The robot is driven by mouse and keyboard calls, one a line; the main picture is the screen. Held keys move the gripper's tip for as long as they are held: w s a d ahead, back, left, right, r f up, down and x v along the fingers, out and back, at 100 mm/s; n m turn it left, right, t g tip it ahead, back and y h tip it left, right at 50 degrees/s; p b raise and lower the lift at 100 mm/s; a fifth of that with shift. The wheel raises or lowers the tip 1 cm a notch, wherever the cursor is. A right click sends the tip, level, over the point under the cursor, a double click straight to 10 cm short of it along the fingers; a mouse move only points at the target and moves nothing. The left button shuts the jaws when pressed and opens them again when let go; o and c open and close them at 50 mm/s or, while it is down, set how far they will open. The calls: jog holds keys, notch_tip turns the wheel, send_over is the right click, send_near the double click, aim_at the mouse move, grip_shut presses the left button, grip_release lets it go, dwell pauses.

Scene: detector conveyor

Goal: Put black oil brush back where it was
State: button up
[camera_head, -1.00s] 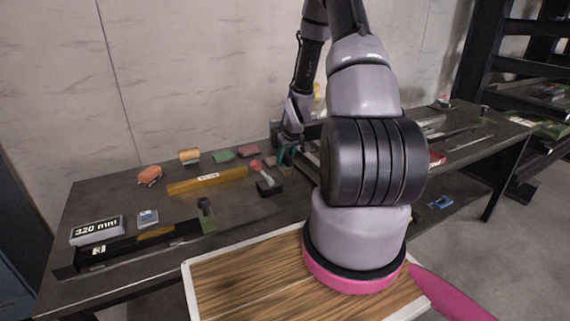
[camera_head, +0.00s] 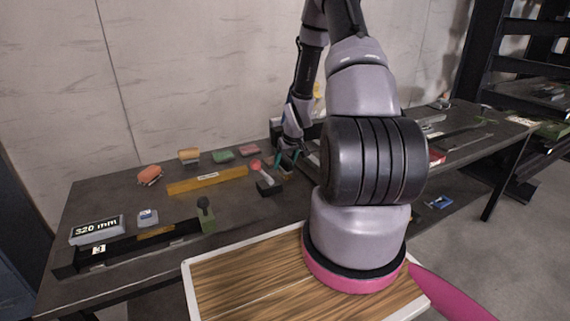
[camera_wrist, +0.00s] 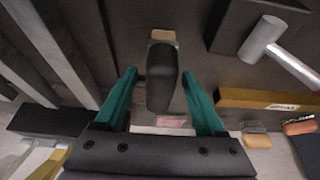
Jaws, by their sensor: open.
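The black oil brush appears to be the rounded black piece (camera_wrist: 161,78) with a tan end in the wrist view. It lies between the two teal fingers of my gripper (camera_wrist: 163,100), with gaps on both sides. The fingers are open and do not grip it. In the head view my gripper (camera_head: 287,159) is low over the far middle of the dark table (camera_head: 120,195). The brush is too small there to tell clearly, and I cannot tell how it rests on the table.
A yellow labelled bar (camera_head: 207,181) lies left of my gripper. A mallet (camera_wrist: 262,40) and a black block (camera_head: 269,187) are close by. Sponge-like blocks (camera_head: 189,155) line the back. A 320 mm display (camera_head: 97,229) stands front left. Grey rails (camera_wrist: 55,50) show in the wrist view.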

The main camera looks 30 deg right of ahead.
jog(key=s+a+r+m, duration=0.15)
jog(key=s+r, duration=0.25)
jog(key=r, duration=0.7)
jog(key=s+a+r+t, duration=0.1)
jog(key=s+a+r, duration=0.25)
jog(key=r, duration=0.75)
jog(key=s+a+r+m, duration=0.15)
jog(key=s+r, duration=0.25)
jog(key=r, duration=0.6)
jog(key=s+a+r+y, duration=0.1)
jog(key=s+a+r, duration=0.3)
jog(key=s+r, duration=0.2)
jog(key=s+a+r+m+t+y, duration=0.1)
jog(key=s+a+r, duration=0.4)
jog(key=s, duration=0.4)
jog(key=shift+s+r+m, duration=0.25)
jog(key=shift+r+m, duration=0.05)
jog(key=shift+r, duration=0.25)
jog(key=shift+t, duration=0.3)
